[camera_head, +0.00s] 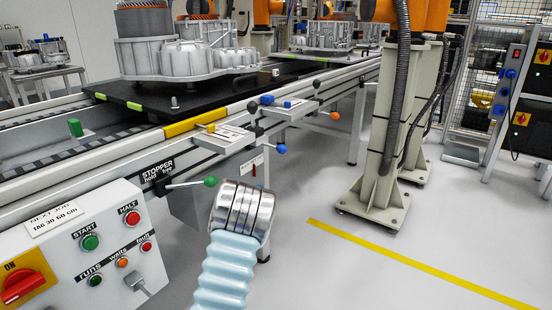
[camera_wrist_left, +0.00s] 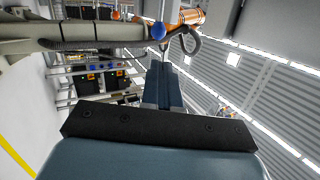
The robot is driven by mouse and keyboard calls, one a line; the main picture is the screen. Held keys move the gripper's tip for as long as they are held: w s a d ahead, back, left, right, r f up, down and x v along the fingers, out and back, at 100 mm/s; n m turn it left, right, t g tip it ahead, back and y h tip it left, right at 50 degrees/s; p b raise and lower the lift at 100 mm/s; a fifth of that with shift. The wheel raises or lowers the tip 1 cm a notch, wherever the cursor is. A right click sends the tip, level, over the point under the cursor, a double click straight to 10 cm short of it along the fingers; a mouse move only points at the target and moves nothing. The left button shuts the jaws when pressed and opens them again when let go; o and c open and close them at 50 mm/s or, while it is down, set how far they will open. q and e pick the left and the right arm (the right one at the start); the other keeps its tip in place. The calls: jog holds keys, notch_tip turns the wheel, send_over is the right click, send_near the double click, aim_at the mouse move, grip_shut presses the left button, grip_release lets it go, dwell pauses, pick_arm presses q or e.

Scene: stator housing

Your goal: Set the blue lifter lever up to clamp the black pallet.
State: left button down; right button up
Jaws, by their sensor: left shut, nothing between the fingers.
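The blue ball knob (camera_head: 281,148) of the lifter lever sticks out from the front of the conveyor, on a short rod pointing right and about level. The black pallet (camera_head: 140,95) sits on the conveyor and carries a grey metal housing (camera_head: 160,60). My left arm rises from the bottom of the head view, and its silver wrist is below and left of the blue knob; its fingers are hidden there. In the left wrist view my left gripper (camera_wrist_left: 163,72) is shut and empty, with the blue knob (camera_wrist_left: 158,30) beyond its fingertips, apart from them. My right gripper is not in view.
A green-knobbed lever (camera_head: 210,181) by the STOPPER label stands left of the blue one, close to my wrist. An orange-knobbed lever (camera_head: 335,116) is farther right. A control box (camera_head: 90,245) stands at lower left. The floor to the right is clear up to a grey robot pedestal (camera_head: 385,150).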

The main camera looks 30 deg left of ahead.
pick_arm(q)
jog(key=p, duration=0.2)
send_near(269, 145)
jog(key=w+d+r, duration=0.2)
jog(key=w+d, duration=0.3)
jog(key=shift+s+a, duration=0.15)
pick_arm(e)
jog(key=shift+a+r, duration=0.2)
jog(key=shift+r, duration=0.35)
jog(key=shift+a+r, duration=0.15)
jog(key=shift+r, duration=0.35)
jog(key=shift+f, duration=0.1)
